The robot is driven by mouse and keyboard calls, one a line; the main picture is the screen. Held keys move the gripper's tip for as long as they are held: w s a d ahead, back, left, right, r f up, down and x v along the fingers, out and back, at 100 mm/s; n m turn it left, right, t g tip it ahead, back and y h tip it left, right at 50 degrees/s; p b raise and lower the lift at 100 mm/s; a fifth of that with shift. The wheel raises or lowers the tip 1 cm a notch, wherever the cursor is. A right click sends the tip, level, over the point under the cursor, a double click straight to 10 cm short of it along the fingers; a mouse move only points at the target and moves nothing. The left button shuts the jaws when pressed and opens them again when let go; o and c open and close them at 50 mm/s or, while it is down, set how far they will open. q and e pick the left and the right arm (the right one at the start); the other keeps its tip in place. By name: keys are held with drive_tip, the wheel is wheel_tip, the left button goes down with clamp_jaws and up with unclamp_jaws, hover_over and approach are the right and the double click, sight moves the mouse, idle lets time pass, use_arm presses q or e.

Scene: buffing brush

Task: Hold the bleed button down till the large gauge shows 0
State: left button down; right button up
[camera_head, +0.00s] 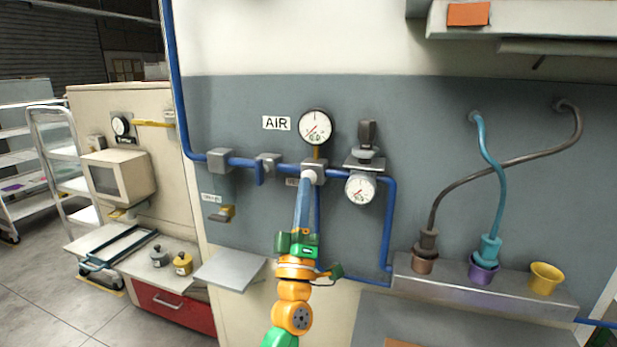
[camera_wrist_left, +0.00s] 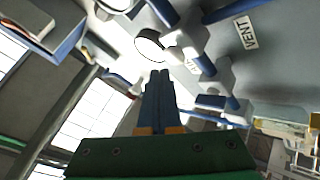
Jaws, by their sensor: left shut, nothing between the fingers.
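The large round gauge (camera_head: 316,126) is on the grey wall panel beside the AIR label. Its dial is white with a thin needle; the exact reading is too small to tell. Below it a grey valve block (camera_head: 318,170) sits on the blue pipe, with a pale round part (camera_head: 308,176), likely the bleed button, on its front. My left gripper (camera_head: 304,184) is shut and empty, with its blue fingertips at this part and partly covering it; contact cannot be told. In the left wrist view the shut fingers (camera_wrist_left: 160,76) point toward pale fittings. My right gripper is out of view.
A smaller gauge (camera_head: 360,188) hangs under a regulator to the right. A blue pipe (camera_head: 388,225) runs down beside my arm. A ledge with coloured cups (camera_head: 545,278) is at right.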

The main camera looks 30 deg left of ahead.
use_arm(q)
drive_tip(key=s+p, duration=0.1)
drive_tip(key=s, duration=0.1)
drive_tip(key=s+d+p, duration=0.1)
drive_tip(key=s, duration=0.1)
drive_tip(key=shift+s, duration=0.3)
idle(0.3)
